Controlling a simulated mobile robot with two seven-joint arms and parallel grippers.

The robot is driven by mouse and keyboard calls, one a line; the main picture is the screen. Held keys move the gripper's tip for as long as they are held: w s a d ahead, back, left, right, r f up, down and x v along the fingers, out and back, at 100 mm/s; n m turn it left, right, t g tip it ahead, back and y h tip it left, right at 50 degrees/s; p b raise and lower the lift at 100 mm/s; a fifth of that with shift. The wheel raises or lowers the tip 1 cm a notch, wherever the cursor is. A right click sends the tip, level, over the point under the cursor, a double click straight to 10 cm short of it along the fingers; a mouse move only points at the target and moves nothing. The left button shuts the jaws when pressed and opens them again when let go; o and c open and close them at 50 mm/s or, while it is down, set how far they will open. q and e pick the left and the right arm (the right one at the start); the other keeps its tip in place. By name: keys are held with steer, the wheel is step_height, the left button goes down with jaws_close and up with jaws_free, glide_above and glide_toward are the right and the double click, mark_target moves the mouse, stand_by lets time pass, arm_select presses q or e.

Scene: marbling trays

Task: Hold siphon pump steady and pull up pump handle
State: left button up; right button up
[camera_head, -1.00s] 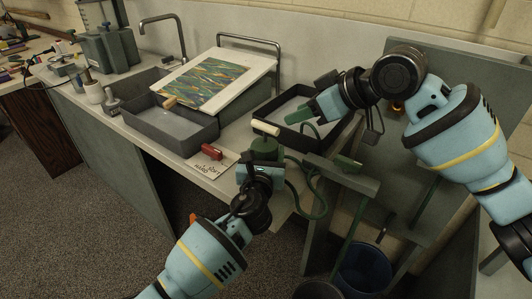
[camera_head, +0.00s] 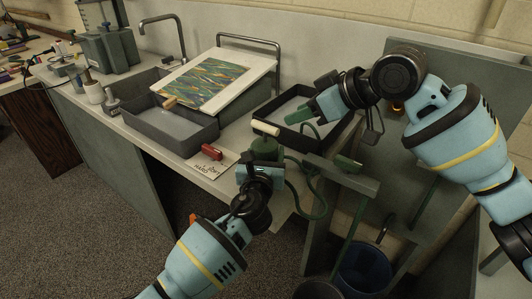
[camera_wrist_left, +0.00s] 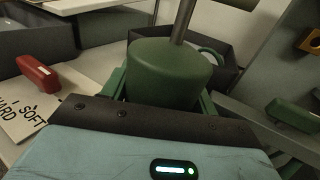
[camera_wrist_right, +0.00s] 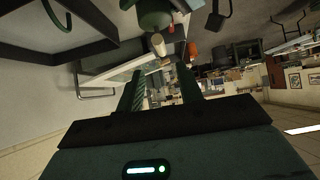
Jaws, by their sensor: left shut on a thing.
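The siphon pump (camera_head: 265,150) has a green cylindrical body, stands upright at the counter's front edge, and has a cream crossbar handle (camera_head: 266,128) just above it. My left gripper (camera_head: 261,172) is shut on the pump body. In the left wrist view the pump body (camera_wrist_left: 168,75) sits between the fingers, with a metal rod (camera_wrist_left: 183,22) rising from its top; the handle is out of that view. My right gripper (camera_head: 300,116) is right of the handle and apart from it. In the right wrist view its fingers (camera_wrist_right: 158,88) are spread and empty, with the handle (camera_wrist_right: 157,44) beyond them.
A dark tray (camera_head: 288,138) lies behind the pump, under my right gripper. A green hose (camera_head: 322,208) hangs beside the pump toward a blue bucket (camera_head: 363,270). A red block (camera_head: 211,152) rests on a lettered card (camera_head: 205,167) to the left. A marbled sheet (camera_head: 205,78) lies on a sloped board.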

steer(key=shift+a+f, duration=0.1)
steer(key=shift+f, duration=0.05)
steer(key=c, duration=0.4)
steer(key=shift+a+f+m+g+y, duration=0.2)
steer(key=shift+m+g+y, duration=0.15)
steer(key=shift+m, duration=0.35)
steer(key=shift+c, duration=1.4)
steer(key=shift+a+f+m+y, duration=0.2)
steer(key=shift+f+m+y, duration=0.1)
steer(key=shift+m+y, duration=0.4)
jaws_close()
steer(key=w+d+f+m+t+y, duration=0.1)
steer(key=d+f+m+y, duration=0.2)
steer(key=m, duration=0.6)
steer(key=w+d+f+m+t+y, duration=0.1)
steer(key=d+f+m+y, duration=0.2)
steer(key=f+m, duration=0.3)
steer(key=m+y, duration=0.1)
steer(key=m, duration=0.3)
steer(key=shift+f+m, duration=0.15)
steer(key=shift+m, duration=0.15)
